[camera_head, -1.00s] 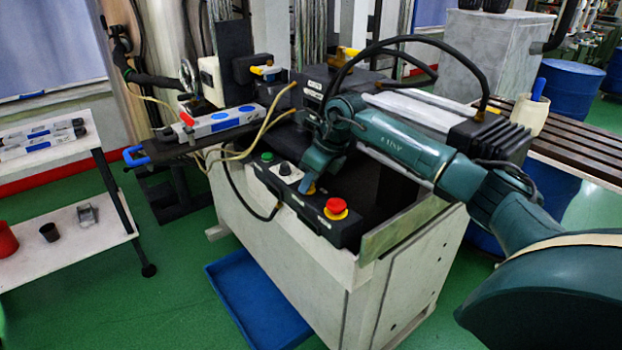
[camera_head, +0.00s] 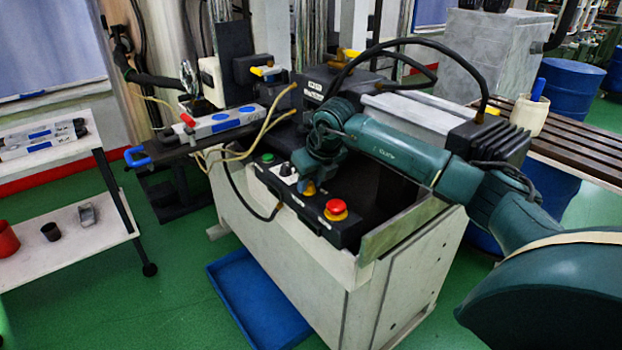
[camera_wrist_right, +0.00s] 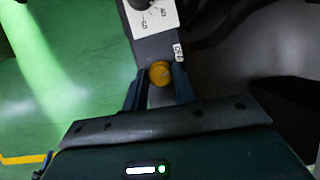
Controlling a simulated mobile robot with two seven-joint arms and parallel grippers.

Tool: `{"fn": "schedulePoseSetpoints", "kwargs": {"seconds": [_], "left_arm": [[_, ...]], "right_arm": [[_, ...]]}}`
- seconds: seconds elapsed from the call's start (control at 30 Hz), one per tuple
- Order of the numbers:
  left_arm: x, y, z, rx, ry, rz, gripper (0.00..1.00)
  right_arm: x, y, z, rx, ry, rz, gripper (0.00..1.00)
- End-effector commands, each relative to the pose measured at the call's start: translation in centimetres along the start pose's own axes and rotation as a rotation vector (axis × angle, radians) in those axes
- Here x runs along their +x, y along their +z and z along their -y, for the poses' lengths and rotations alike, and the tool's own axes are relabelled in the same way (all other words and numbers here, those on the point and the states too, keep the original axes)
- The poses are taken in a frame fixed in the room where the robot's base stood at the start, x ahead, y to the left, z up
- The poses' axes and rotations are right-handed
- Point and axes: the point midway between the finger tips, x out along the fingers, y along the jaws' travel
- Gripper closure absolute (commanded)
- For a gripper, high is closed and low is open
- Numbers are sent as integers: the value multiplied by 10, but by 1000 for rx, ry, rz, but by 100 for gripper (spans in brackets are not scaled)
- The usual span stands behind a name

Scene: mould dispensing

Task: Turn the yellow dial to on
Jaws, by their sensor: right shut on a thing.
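The yellow dial (camera_wrist_right: 160,73) sits on the black control panel (camera_head: 290,207), between a black knob on a white plate and the red button. In the right wrist view it lies between the fingertips of my right gripper (camera_wrist_right: 158,80). In the head view my right gripper (camera_head: 308,186) reaches down onto the panel and is shut on the dial, a bit of which (camera_head: 309,189) shows. The dial's pointer direction and any marks by it cannot be read. My left gripper does not show.
On the panel, a red button on a yellow base (camera_head: 336,208) is close on the right. The black knob (camera_head: 285,169) and a green button (camera_head: 267,158) are on the left. Cables loop nearby. A blue tray (camera_head: 262,305) lies on the floor.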

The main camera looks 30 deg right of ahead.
Motion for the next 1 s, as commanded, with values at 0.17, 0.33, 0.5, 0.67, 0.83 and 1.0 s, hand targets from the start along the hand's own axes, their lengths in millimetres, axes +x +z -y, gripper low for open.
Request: {"fn": "schedulePoseSetpoints", "kwargs": {"seconds": [0.17, 0.33, 0.5, 0.67, 0.83, 1.0], "left_arm": [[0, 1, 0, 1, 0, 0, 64], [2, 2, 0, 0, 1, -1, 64], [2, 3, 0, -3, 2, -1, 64], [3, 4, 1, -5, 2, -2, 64], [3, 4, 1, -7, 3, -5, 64], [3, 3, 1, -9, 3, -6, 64]], "right_arm": [[0, 1, -2, 154, -65, 2, 95], [0, 1, -3, 302, -125, 3, 95], [0, 2, -4, 442, -183, 2, 95], [1, 2, -4, 554, -229, 2, 95], [0, 2, -4, 645, -266, 1, 95], [0, 3, -5, 701, -289, 2, 95]]}}
